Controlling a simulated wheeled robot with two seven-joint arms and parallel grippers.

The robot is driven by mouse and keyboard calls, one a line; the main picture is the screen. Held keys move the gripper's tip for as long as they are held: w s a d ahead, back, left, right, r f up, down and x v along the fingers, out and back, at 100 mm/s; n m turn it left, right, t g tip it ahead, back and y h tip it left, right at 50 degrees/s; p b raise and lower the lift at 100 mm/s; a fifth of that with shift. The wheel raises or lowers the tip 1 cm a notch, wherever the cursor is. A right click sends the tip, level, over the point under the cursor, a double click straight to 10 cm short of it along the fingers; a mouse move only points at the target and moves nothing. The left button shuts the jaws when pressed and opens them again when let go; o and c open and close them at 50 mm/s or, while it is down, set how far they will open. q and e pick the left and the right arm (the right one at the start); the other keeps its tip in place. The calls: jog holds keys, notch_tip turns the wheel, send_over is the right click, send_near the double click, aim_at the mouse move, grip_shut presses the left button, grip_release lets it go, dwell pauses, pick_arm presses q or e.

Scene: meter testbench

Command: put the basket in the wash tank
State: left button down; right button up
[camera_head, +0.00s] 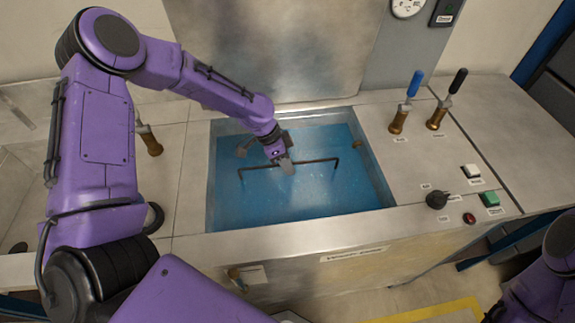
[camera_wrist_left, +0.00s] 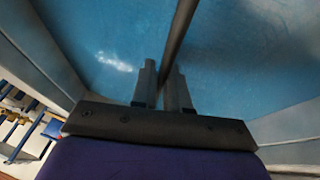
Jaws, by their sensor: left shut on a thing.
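The wash tank (camera_head: 225,190) is a rectangular metal basin filled with blue liquid, set in the bench. A thin dark bar, the handle of the basket (camera_head: 318,161), crosses above the blue liquid inside the tank opening, with its ends bent down. The basket's body cannot be made out under the blue surface. My left gripper (camera_head: 284,164) is over the tank and shut on the handle near its middle. In the left wrist view the bar (camera_wrist_left: 180,40) runs between the fingers of my left gripper (camera_wrist_left: 165,85). My right gripper is out of view.
Two valve levers, blue (camera_head: 414,86) and black (camera_head: 457,82), stand right of the tank. A black knob (camera_head: 437,200), a green switch (camera_head: 490,199) and a red button (camera_head: 469,218) sit at the front right. A metal panel (camera_head: 270,50) rises behind the tank.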

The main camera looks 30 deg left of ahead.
pick_arm(q)
jog(key=shift+f, duration=0.3)
jog(key=c, duration=1.1)
grip_release()
jog(key=shift+f, duration=0.1)
jog(key=b+v, duration=0.1)
jog(key=v, duration=1.1)
